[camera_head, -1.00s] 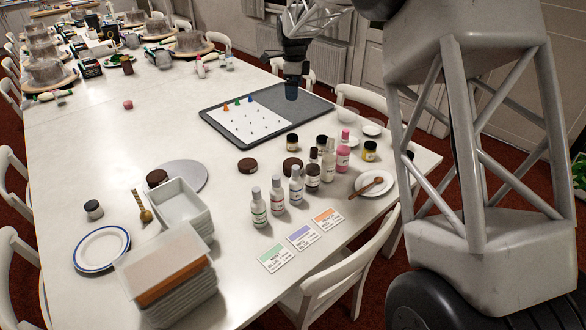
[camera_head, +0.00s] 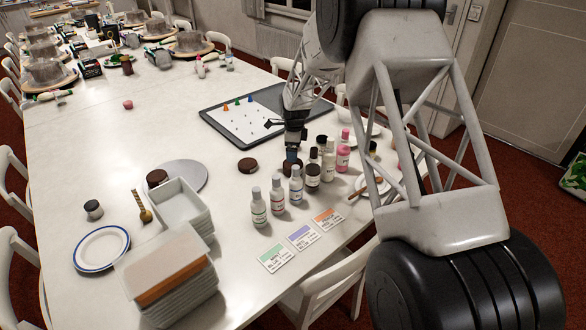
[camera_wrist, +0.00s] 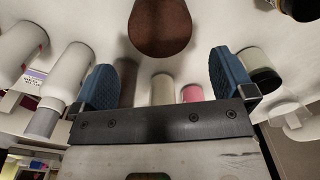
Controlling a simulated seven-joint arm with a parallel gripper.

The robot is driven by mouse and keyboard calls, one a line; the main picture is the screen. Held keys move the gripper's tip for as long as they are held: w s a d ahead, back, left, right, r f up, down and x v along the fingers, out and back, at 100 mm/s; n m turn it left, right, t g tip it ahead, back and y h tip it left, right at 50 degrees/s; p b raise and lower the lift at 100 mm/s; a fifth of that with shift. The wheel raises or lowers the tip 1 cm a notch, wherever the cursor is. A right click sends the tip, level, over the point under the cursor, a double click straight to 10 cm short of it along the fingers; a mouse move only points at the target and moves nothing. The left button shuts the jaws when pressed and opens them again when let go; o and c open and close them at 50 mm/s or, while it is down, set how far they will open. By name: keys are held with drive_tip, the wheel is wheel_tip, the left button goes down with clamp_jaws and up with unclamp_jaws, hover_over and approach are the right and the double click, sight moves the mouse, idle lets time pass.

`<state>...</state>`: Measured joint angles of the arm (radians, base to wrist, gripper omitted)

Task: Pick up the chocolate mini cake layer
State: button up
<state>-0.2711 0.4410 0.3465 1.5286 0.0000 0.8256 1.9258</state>
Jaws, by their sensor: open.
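A round dark brown cake layer (camera_head: 292,171) lies on the white table directly below my gripper (camera_head: 292,157), partly hidden by the fingers. In the wrist view this brown layer (camera_wrist: 160,28) shows at the top centre, beyond the blue fingertips. My gripper (camera_wrist: 163,80) is open, with nothing between its fingers. A second brown layer (camera_head: 248,165) lies alone to the left. A third brown layer (camera_head: 157,178) sits at the near left edge of a grey disc (camera_head: 185,170).
Several bottles (camera_head: 296,187) stand close in front and to the right of my gripper. A dark tray (camera_head: 222,118) with a white sheet lies behind it. Stacked white containers (camera_head: 185,210) stand at the left. The table left of the second layer is fairly clear.

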drive_tip(key=shift+f, duration=1.3)
drive_tip(key=shift+f, duration=2.6)
drive_tip(key=c, duration=0.8)
drive_tip(key=shift+o, duration=0.2)
drive_tip(key=shift+r, duration=0.1)
